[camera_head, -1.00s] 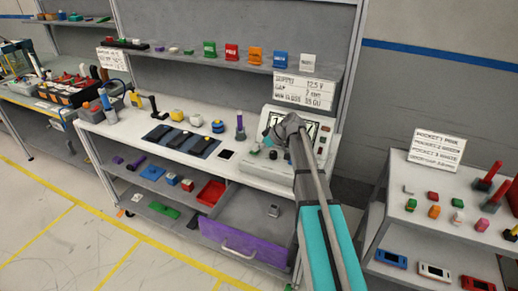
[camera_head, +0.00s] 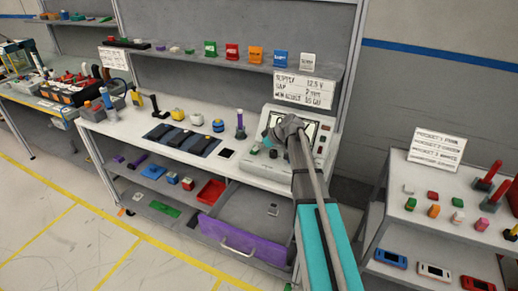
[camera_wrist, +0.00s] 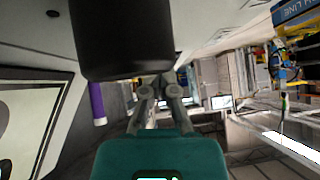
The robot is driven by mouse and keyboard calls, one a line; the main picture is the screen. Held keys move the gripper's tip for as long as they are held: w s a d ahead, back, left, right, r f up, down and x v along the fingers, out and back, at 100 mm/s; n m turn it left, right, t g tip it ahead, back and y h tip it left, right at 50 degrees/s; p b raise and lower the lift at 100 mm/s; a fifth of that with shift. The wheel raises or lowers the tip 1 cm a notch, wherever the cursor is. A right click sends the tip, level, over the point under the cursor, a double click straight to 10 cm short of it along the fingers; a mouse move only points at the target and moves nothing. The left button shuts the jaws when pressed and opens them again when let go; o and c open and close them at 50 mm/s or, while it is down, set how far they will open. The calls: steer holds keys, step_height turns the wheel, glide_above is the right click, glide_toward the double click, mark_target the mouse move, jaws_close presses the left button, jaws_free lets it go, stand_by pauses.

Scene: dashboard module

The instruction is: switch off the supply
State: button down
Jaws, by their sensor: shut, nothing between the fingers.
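The supply (camera_head: 319,150) is a pale box with a dark-framed display, at the right end of the white bench. Small knobs or buttons show on its front and right side. My gripper is at the end of my arm in front of the supply, and my arm hides part of the display and lower front. A pale panel with a dark-framed display (camera_wrist: 28,112) is close on the left there. I cannot tell whether anything touches it.
A white sign (camera_head: 305,91) stands behind the supply. A purple upright tool (camera_head: 240,125), a blue-topped item (camera_head: 218,126) and a dark mat (camera_head: 183,139) are to its left. A purple-fronted drawer (camera_head: 240,240) is open below. A second shelf unit (camera_head: 455,205) stands at right.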

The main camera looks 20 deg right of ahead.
steer(key=shift+w+d+r, duration=0.1)
steer(key=shift+w+d, duration=0.3)
steer(key=shift+w, duration=0.1)
stand_by(0.3)
steer(key=shift+r, duration=0.15)
steer(key=r+p, duration=0.2)
steer(key=p, duration=0.1)
steer(key=r+p, duration=0.1)
steer(key=r, duration=0.1)
steer(key=shift+s+a, duration=0.25)
steer(key=shift+s, duration=0.05)
steer(key=s+a+p+v, duration=0.1)
steer(key=p+v, duration=0.6)
steer(key=v, duration=0.2)
steer(key=shift+s+d+r, duration=0.15)
steer(key=shift+s+d, duration=0.05)
steer(key=shift+s, duration=0.3)
steer(key=s+a+f+m+g+h, duration=0.2)
steer(key=s+a+m+h, duration=0.1)
steer(key=s, duration=0.8)
steer(key=s+a+f+m+g+h, duration=0.2)
steer(key=s+a+m, duration=0.4)
steer(key=s, duration=0.6)
steer(key=a+f+h, duration=0.1)
steer(key=h, duration=0.1)
steer(key=shift+s+f+m+g+h, duration=0.25)
steer(key=shift+f+m+g+h, duration=0.05)
steer(key=shift+g, duration=0.1)
